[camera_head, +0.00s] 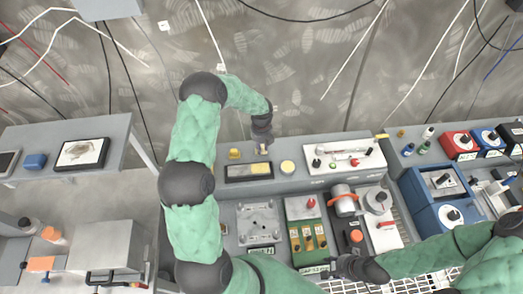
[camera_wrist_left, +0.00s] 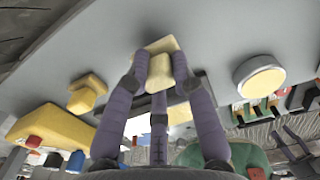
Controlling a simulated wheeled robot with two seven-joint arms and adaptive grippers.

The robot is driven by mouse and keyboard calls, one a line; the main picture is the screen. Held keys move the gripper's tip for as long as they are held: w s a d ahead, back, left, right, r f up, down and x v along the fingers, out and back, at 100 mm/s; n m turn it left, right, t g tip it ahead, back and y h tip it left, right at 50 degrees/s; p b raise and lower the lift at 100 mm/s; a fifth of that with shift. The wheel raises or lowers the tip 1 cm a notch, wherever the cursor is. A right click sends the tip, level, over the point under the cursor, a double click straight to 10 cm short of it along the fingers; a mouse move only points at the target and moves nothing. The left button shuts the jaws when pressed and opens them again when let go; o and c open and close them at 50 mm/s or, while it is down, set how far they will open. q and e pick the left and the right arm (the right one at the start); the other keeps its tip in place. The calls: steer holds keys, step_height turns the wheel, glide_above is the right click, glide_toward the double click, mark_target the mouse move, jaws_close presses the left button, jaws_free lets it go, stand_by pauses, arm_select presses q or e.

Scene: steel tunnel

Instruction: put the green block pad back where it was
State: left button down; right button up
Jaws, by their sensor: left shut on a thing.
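My left gripper (camera_head: 263,146) is at the rear of the grey worktop, beside the dark tray (camera_head: 228,179). In the left wrist view my left gripper (camera_wrist_left: 163,66) has its fingers shut on a pale yellow block pad (camera_wrist_left: 158,46), which looks yellowish rather than green. The fingers hide part of it, and I cannot tell whether it touches the worktop. A small yellow block (camera_head: 234,153) stands to the left, and it also shows in the left wrist view (camera_wrist_left: 87,93). My right gripper (camera_head: 352,268) is at the lower right; its fingers are unclear.
A round cream pad (camera_head: 287,167) lies just right of the dark tray. A white tray (camera_head: 345,153) with small coloured parts is further right. A metal plate fixture (camera_head: 258,222) and a green-topped box (camera_head: 302,208) stand in front.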

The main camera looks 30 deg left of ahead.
mark_target(262, 146)
arm_select(q)
steer(key=shift+f, duration=0.55)
steer(key=shift+r, duration=0.15)
steer(key=c, duration=1)
jaws_free()
steer(key=shift+f, duration=0.2)
steer(key=shift+c, duration=0.2)
steer(key=shift+r, duration=0.1)
step_height(262, 146, up, 12)
steer(key=shift+r, duration=0.1)
